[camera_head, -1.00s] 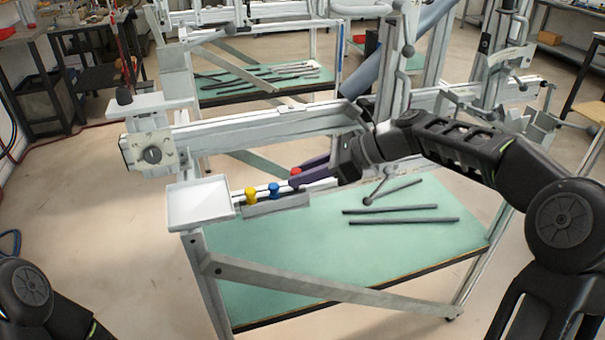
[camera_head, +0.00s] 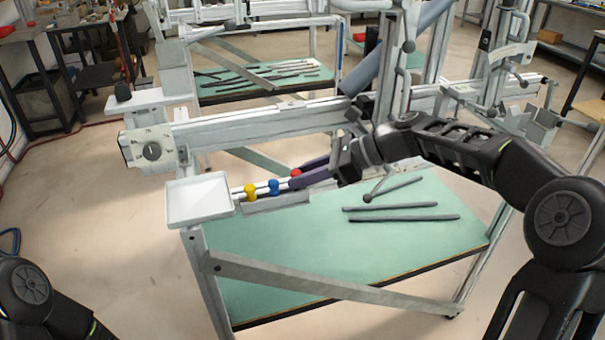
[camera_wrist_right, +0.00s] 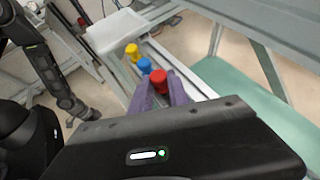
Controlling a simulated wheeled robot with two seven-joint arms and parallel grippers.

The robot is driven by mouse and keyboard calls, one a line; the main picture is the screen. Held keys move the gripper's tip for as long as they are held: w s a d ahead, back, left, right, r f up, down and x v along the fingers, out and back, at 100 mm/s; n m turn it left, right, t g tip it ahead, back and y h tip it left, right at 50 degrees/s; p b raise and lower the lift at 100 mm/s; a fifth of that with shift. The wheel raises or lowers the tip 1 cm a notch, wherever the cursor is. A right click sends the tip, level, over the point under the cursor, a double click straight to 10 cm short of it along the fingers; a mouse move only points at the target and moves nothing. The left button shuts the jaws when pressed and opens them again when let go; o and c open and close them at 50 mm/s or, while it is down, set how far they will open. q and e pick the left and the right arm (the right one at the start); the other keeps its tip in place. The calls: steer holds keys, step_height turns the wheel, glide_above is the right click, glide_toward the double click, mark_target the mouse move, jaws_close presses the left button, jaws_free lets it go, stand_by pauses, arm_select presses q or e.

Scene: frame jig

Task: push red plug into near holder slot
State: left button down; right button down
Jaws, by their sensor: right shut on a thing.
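The red plug (camera_head: 296,173) shows its round top between the purple fingers of my right gripper (camera_head: 300,177). In the right wrist view the red plug (camera_wrist_right: 158,78) sits between the two fingertips, and the gripper is shut on it. A yellow plug (camera_head: 251,190) and a blue plug (camera_head: 273,186) stand in a row to its left, along the pale holder (camera_head: 275,205) at the near rail. The fingers and holder edge hide the red plug's lower part, so I cannot tell how deep it sits. My left gripper is out of view.
A white tray (camera_head: 199,199) is at the rail's left end. A long metal beam (camera_head: 260,128) runs behind the plugs. Dark rods (camera_head: 403,218) lie on the green shelf (camera_head: 330,255) below. A lever with a dark knob (camera_head: 367,198) is near my right wrist.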

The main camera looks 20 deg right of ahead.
steer(key=shift+f, duration=0.65)
steer(key=c, duration=1.2)
jaws_free()
steer(key=shift+r, duration=0.1)
steer(key=v, duration=0.7)
steer(key=shift+s+d+r, duration=0.1)
steer(key=shift+s+d, duration=0.15)
steer(key=shift+d, duration=0.05)
